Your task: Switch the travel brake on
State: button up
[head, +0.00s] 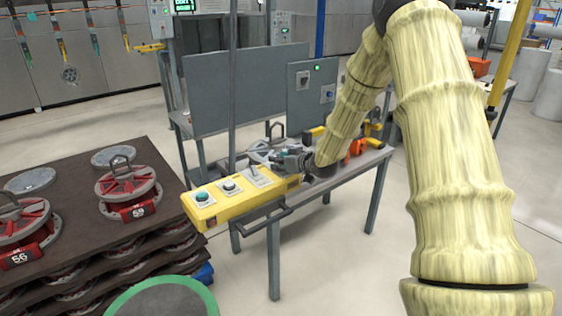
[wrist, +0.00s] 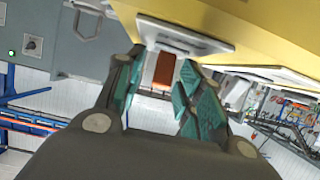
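A yellow control box (head: 235,198) lies along the front of the grey stand in the head view. No label for the travel brake can be read. My gripper (head: 277,158) is at the box's right end, just behind the switch plate. In the wrist view its teal-padded fingers (wrist: 158,85) are apart, with a red-brown block (wrist: 164,70) visible between them. A pale plate (wrist: 185,35) on the yellow box is just beyond the fingertips; contact cannot be told.
Grey panels (head: 222,92) stand behind the box, one with a small switch box (head: 328,93). Orange items (head: 357,147) lie on the stand to the right. Stacked dark trays with red-and-grey parts (head: 128,186) fill the left. Floor is clear at the front right.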

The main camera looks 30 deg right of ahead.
grip_shut()
